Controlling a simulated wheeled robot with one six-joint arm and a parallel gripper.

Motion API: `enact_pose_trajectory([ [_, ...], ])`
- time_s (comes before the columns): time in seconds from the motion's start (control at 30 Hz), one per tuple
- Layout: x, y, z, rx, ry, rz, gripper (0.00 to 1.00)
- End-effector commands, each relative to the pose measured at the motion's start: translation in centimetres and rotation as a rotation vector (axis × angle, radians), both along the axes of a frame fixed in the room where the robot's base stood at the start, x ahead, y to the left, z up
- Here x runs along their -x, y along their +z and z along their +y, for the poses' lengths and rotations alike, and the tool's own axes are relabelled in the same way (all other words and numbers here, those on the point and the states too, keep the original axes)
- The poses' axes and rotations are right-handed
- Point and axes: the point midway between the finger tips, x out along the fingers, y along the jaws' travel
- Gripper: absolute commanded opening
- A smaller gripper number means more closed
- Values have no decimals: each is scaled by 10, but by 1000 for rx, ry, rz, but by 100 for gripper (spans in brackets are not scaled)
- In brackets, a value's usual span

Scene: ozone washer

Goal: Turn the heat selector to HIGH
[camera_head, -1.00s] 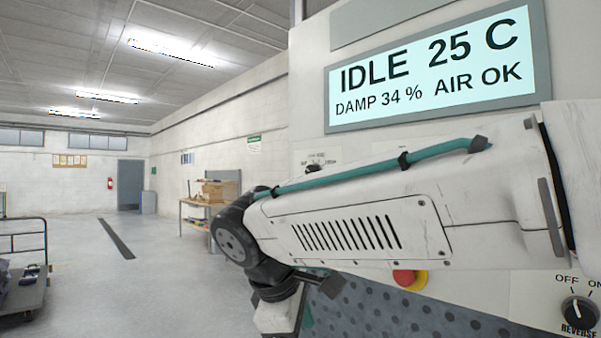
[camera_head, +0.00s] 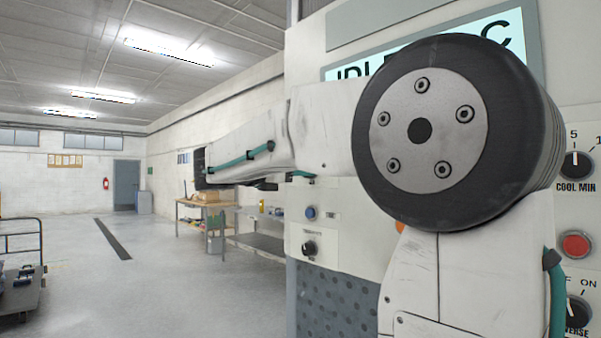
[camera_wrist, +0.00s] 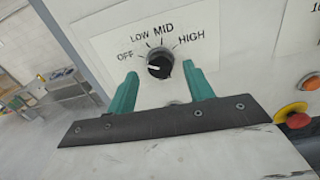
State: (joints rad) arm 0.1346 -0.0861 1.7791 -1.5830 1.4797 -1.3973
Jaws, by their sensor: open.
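The heat selector (camera_wrist: 160,65) is a round black knob on a white plate in the wrist view. The plate reads OFF, LOW, MID and HIGH. The knob's white mark points left, towards OFF; HIGH (camera_wrist: 191,42) is at its upper right. My gripper (camera_wrist: 162,86) is open, with one teal finger on each side of the knob's lower part in the picture. The fingers look apart from the knob, and nothing is between them; the depth gap is hard to tell. In the head view my arm hides the selector, and the gripper fingers cannot be made out.
A red stop button (camera_wrist: 293,115) on a yellow base is to the right in the wrist view. The head view shows the partly covered display (camera_head: 533,40), a COOL MIN knob (camera_head: 577,164), a red button (camera_head: 576,244) and a blue button (camera_head: 310,212). Open floor lies left.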

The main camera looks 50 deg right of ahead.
Motion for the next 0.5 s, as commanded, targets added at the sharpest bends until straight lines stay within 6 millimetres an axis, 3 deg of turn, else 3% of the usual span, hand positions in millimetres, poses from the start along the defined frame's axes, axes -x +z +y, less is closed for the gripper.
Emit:
enact_pose_trajectory([
  [0.17,1,0,-17,-1,0,-1,52],
  [0.47,1,0,-20,-1,2,-1,52],
  [0.5,1,0,-20,-1,2,-1,44],
])
